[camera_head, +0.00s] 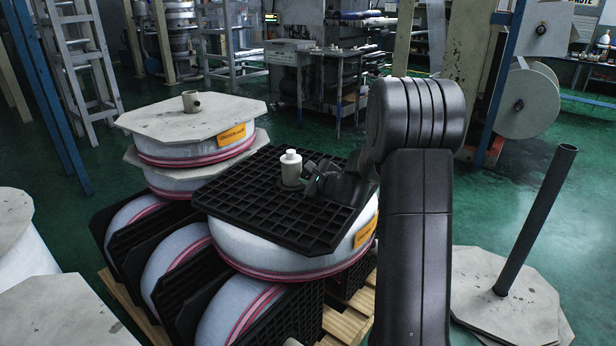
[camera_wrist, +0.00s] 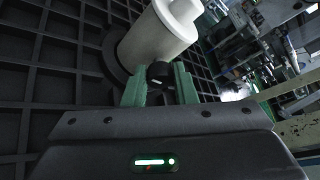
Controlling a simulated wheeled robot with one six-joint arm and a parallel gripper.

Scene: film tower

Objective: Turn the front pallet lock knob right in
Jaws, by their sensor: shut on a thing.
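The white pallet lock (camera_head: 291,168) stands upright on a black grid plate (camera_head: 250,200) that lies on a wrapped roll. In the wrist view the white lock body (camera_wrist: 160,38) rises from a round black base ring. A small dark knob (camera_wrist: 160,72) sits at its near side, between the green fingertips. My gripper (camera_head: 313,181) comes in from the right, low over the plate. In the wrist view my gripper (camera_wrist: 160,84) is shut on the knob. The knob's far side is hidden by the fingers and the lock body.
A second roll stack (camera_head: 190,130) with a grey board and short tube stands behind left. Black grid pallets and rolls stand below on a wooden pallet (camera_head: 345,322). A dark upright pole (camera_head: 537,220) rises from grey boards at right.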

